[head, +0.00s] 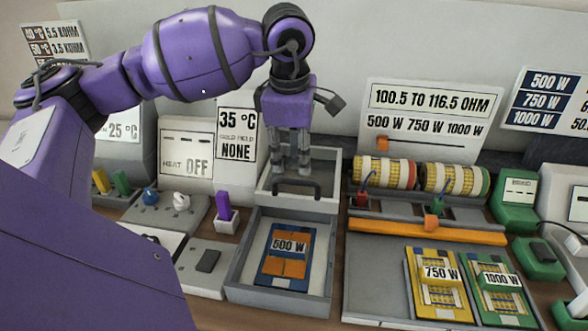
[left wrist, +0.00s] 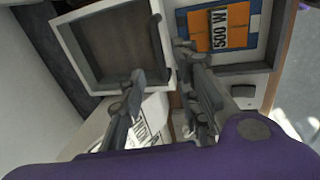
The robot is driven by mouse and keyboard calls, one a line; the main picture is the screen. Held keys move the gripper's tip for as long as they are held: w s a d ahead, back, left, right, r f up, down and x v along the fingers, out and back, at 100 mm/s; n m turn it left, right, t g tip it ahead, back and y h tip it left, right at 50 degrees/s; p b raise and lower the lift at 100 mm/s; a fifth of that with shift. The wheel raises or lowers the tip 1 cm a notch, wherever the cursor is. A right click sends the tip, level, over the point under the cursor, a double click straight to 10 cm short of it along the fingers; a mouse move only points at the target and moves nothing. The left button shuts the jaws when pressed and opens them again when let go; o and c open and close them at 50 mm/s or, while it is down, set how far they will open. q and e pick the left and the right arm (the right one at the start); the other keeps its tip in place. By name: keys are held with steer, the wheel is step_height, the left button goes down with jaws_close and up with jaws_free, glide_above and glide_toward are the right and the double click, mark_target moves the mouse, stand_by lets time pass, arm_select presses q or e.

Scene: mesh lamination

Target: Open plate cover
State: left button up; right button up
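A grey box (head: 236,287) stands mid-table in the head view, its top uncovered. A blue and orange 500 W plate (head: 287,259) lies inside it and also shows in the left wrist view (left wrist: 222,28). A pale hollow frame, seemingly the plate cover (head: 327,186), is directly behind the box; its inside shows in the left wrist view (left wrist: 72,40). A dark handle (head: 297,187) is on its side facing the box. My left gripper (head: 291,170) points down over the cover, behind the handle; its fingers (left wrist: 160,68) are apart and empty. My right gripper is out of view.
Yellow 750 W (head: 437,291) and green 1000 W (head: 497,292) plates lie on the station at right, below an orange bar (head: 425,233) and striped rolls (head: 385,172). Left of the box are a grey switch block (head: 205,270) and a purple lever (head: 223,206). A wall stands behind.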

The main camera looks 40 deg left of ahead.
arm_select(q)
steer(key=r, duration=0.3)
steer(key=s+r, duration=0.1)
steer(key=r, duration=0.1)
steer(key=shift+d+r, duration=0.25)
steer(key=shift+r, duration=0.1)
